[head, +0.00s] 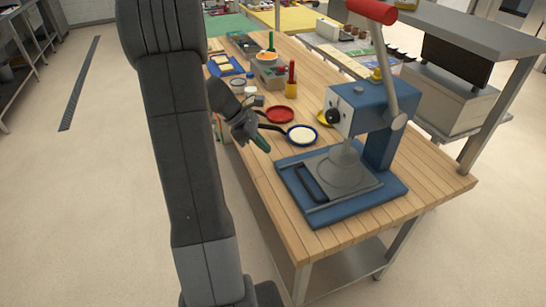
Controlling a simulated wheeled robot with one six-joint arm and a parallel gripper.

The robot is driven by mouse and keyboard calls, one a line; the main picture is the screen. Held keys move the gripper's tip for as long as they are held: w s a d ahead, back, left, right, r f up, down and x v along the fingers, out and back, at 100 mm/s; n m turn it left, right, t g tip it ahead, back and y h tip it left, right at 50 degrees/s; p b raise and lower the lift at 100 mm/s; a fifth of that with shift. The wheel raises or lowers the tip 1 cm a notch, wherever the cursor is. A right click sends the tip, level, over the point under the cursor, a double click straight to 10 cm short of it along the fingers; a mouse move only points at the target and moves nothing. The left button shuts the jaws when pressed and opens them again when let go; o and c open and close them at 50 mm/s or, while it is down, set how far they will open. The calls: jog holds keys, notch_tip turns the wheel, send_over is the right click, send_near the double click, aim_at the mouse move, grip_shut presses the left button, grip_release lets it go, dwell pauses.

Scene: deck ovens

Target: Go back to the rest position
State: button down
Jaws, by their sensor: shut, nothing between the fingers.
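My gripper (254,139) hangs at the left edge of the wooden table, just right of my dark arm. Its fingers are shut with nothing visible between them. It is close to the dark handle of a small blue-rimmed pan (302,135) that holds a pale round piece. I cannot tell whether the gripper touches that handle. A red dish (280,114) lies just behind the pan. My arm's upright links cover part of the left side of the view.
A blue press (361,110) with a red-knobbed lever stands on the near part of the wooden table (425,180). Trays, bowls and bottles crowd its far end. A steel bench with a grey machine (441,95) stands right. The floor (75,190) at left is clear.

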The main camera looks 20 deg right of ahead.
jog(key=shift+v, duration=1.55)
jog(key=shift+f, duration=0.1)
jog(key=p, duration=0.1)
send_near(294, 170)
notch_tip(294, 170, down, 4)
jog(key=shift+w+d+f, duration=0.1)
jog(key=shift+w+d, duration=0.1)
jog(key=d, duration=0.1)
jog(key=s+d+f+b, duration=0.1)
jog(key=d, duration=0.1)
jog(key=shift+s+d+f, duration=0.15)
jog(key=shift+s+f, duration=0.1)
jog(key=shift+s, duration=0.1)
jog(key=shift+a, duration=0.5)
